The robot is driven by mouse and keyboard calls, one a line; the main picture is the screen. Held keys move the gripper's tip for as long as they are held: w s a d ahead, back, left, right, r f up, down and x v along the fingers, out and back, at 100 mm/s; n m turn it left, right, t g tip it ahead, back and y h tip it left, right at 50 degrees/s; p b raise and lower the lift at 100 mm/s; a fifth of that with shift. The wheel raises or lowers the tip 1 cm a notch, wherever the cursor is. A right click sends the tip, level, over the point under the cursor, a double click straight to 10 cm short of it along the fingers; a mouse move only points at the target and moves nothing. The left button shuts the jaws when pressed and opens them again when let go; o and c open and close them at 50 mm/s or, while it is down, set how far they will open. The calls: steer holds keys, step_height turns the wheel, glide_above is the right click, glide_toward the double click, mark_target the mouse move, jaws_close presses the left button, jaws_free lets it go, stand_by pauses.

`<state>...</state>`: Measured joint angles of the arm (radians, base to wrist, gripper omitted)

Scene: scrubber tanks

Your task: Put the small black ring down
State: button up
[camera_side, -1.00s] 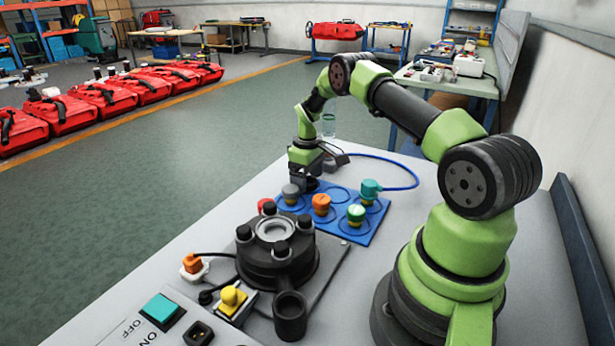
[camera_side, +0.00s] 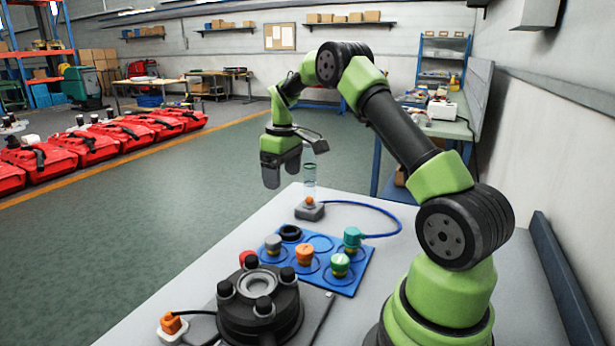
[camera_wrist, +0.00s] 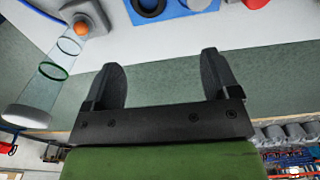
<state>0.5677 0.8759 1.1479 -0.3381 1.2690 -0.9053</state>
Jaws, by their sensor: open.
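The small black ring (camera_side: 290,233) lies flat on the blue board (camera_side: 338,284), at its back left corner. It also shows at the top edge of the wrist view (camera_wrist: 149,5), partly cut off. My gripper (camera_side: 281,184) is raised above and behind the board, clear of the ring. In the wrist view its two dark fingers (camera_wrist: 160,63) stand wide apart with nothing between them.
Grey, orange, red, green and teal capped pieces stand on or beside the board. A clear tube (camera_side: 309,175) rises from a grey base (camera_side: 309,211) close to my gripper. A black flanged housing (camera_side: 260,312) stands in front.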

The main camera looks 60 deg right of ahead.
steer(key=s+a+r+m+t, duration=0.2)
steer(key=s+a+r+t, duration=0.3)
steer(key=a+r, duration=1.05)
steer(key=s+a+m+t+y, duration=0.1)
steer(key=s+a, duration=0.3)
steer(key=s, duration=0.3)
steer(key=s+a+y, duration=0.1)
steer(key=s+a, duration=0.4)
steer(key=s, duration=0.3)
steer(key=shift+s+a+f+m+t, duration=0.15)
steer(key=shift+s+f+m+t, duration=0.15)
steer(key=shift+f+m+t, duration=0.1)
